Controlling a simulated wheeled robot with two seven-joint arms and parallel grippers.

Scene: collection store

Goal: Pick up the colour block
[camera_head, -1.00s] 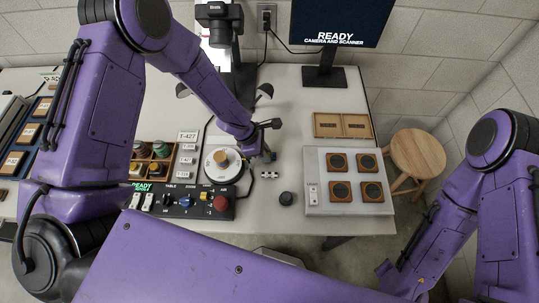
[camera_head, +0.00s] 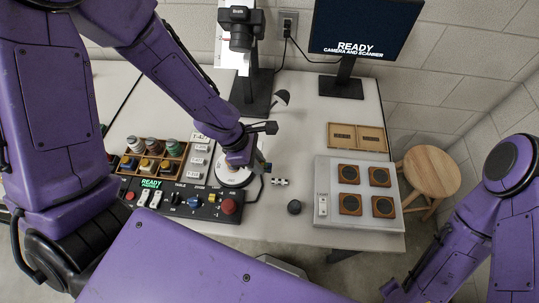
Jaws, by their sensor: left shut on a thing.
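My left gripper (camera_head: 258,170) is low over the right side of a white round turntable (camera_head: 228,181), its fingers partly hidden behind its own wrist. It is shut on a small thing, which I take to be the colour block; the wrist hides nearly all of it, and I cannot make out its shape. The right forearm comes down at the lower right, and its gripper lies outside the picture.
A small black-and-white piece (camera_head: 280,181) and a dark round knob (camera_head: 294,207) lie right of the turntable. A control box (camera_head: 180,201) with a red button is in front. A grey panel (camera_head: 333,215) holds several framed discs. A wooden sample rack (camera_head: 168,170) stands left.

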